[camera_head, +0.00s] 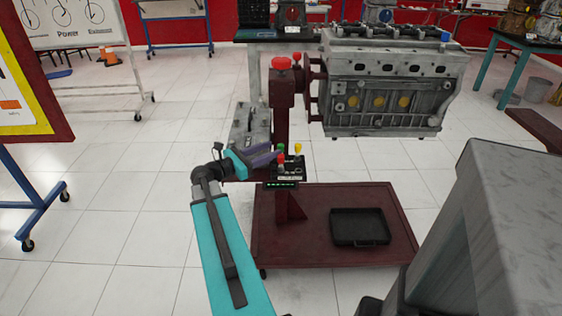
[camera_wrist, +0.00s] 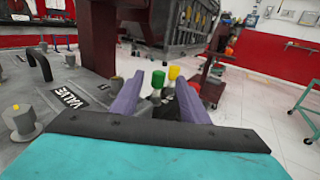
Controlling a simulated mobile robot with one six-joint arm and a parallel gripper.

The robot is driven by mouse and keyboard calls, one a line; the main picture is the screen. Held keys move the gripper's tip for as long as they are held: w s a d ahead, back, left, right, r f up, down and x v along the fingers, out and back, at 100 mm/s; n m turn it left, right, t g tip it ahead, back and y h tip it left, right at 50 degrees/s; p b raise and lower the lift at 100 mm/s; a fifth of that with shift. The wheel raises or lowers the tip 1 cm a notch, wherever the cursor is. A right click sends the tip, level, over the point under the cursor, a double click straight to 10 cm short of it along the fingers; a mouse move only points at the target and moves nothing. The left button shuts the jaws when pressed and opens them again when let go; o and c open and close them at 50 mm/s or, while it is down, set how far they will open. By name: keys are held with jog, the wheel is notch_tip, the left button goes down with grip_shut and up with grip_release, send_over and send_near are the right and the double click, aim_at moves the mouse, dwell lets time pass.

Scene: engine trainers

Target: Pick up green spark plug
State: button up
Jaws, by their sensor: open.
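The green spark plug (camera_head: 281,148) stands upright in a small black holder (camera_head: 289,173) by the red engine stand. A yellow-topped plug (camera_head: 298,149) is to its right, and a red-topped plug (camera_head: 281,158) is just below it in the head view. My gripper (camera_head: 270,156) has purple fingers and is open, reaching from the left close to the plugs. In the wrist view, the green plug (camera_wrist: 158,79) shows between the two fingertips (camera_wrist: 160,84), with the yellow plug (camera_wrist: 173,73) close to the right fingertip. Contact cannot be told.
A grey engine block (camera_head: 388,85) hangs on the stand's right side. The stand's red post (camera_head: 281,105) rises behind the holder. A black tray (camera_head: 360,227) lies on the red base (camera_head: 315,254). A grey plate labelled VALVE (camera_wrist: 73,97) is left of my fingers.

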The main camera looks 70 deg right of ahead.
aim_at(281, 145)
jog(key=shift+s+d, duration=0.1)
jog(key=shift+d, duration=0.05)
jog(key=shift+x, duration=2.6)
jog(key=shift+f, duration=0.15)
grip_shut()
